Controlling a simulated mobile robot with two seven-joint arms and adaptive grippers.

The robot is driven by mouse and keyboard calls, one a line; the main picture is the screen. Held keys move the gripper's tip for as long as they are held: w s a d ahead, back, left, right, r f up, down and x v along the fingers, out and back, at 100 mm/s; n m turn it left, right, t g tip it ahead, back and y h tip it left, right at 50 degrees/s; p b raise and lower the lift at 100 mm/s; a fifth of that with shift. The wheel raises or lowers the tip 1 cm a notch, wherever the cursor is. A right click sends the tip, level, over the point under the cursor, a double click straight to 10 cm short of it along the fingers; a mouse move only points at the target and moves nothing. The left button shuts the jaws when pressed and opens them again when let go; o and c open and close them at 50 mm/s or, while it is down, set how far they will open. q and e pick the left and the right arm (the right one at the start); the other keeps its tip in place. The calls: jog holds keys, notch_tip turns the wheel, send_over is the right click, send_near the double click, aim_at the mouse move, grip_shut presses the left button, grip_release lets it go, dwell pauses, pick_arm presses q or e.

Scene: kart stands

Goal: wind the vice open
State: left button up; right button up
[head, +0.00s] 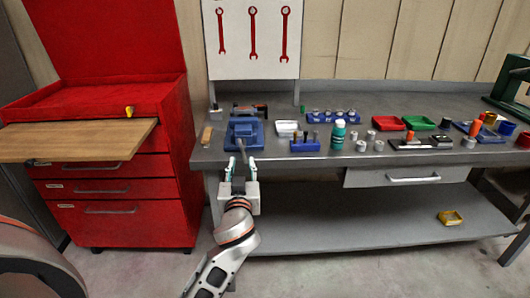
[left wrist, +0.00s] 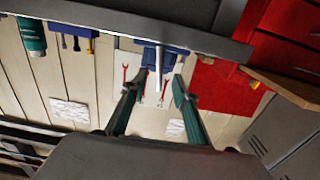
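The blue vice (head: 244,133) is on the grey workbench near its left front corner. In the left wrist view, the vice (left wrist: 166,57) is at the top, with a pale bar (left wrist: 158,66) standing out from it. My left gripper (head: 242,163) is just in front of the vice, below the bench edge. Its two green-grey fingers (left wrist: 160,84) are well apart, one on each side of the bar in the picture. I cannot tell how far the bar reaches between them, and I see no contact. How wide the vice jaws are is unclear. My right gripper is not in view.
A red tool cabinet (head: 125,209) with a wooden board (head: 77,137) stands left of the bench. Right of the vice are a white tray (head: 287,128), a blue tool holder (head: 305,146) and a green bottle (head: 338,135). A brown-handled tool (head: 206,136) lies left of it.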

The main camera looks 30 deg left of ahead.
aim_at(243, 153)
pick_arm(q)
jog(key=shift+w+a+r, duration=0.1)
jog(key=shift+w+r, duration=0.1)
jog(key=shift+w, duration=0.2)
jog(key=shift+x, duration=3.6)
jog(key=shift+s+a, duration=0.1)
jog(key=shift+f, duration=0.1)
grip_shut()
